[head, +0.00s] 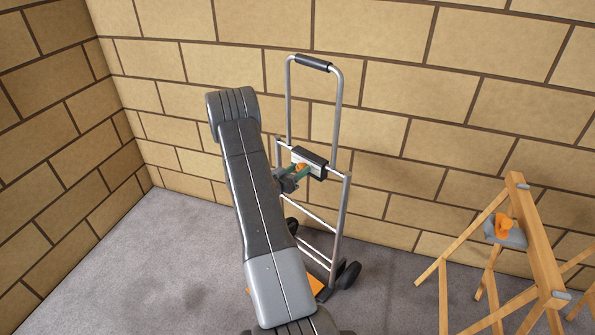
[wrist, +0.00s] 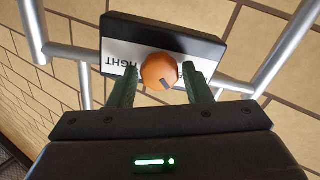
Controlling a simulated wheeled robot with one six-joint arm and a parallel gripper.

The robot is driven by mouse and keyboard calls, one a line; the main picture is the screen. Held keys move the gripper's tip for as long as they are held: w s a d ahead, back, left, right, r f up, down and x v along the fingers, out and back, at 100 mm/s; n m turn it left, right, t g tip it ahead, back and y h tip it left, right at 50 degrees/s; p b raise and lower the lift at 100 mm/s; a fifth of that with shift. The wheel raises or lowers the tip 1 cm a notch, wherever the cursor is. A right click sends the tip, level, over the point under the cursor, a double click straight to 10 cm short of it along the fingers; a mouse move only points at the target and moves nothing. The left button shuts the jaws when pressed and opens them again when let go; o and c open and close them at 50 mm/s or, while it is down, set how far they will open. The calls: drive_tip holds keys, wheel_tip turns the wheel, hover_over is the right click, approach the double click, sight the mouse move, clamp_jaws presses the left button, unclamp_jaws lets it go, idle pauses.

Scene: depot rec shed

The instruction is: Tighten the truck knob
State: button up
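The hand truck (head: 341,215) stands against the block wall, with a dark box on its upper crossbar. The box has a white face plate (wrist: 201,66) with upside-down letters, partly hidden. The round orange truck knob (wrist: 159,71) sits on this plate, with a dark mark at its lower right edge. The knob also shows in the head view (head: 301,167), partly covered by my gripper. My gripper (wrist: 160,75) has its green fingers on either side of the knob, with what look like narrow gaps. In the head view, my gripper (head: 297,173) is at the box.
A wooden sawhorse (head: 535,235) stands at the right, with another orange knob (head: 503,228) on a grey piece attached to it. The truck's wheels (head: 348,275) rest on the grey floor. The floor at the left (head: 170,250) is clear.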

drive_tip(key=c, duration=0.6)
drive_tip(key=shift+f+m+b, duration=0.1)
drive_tip(key=shift+m+b, duration=0.2)
drive_tip(key=shift+b, duration=0.3)
drive_tip(key=m+b, duration=1.7)
drive_tip(key=b, duration=0.4)
drive_tip(key=shift+s+d+f, duration=0.1)
drive_tip(key=shift+m+b, duration=0.3)
drive_tip(key=shift+b, duration=0.05)
drive_tip(key=o, duration=1)
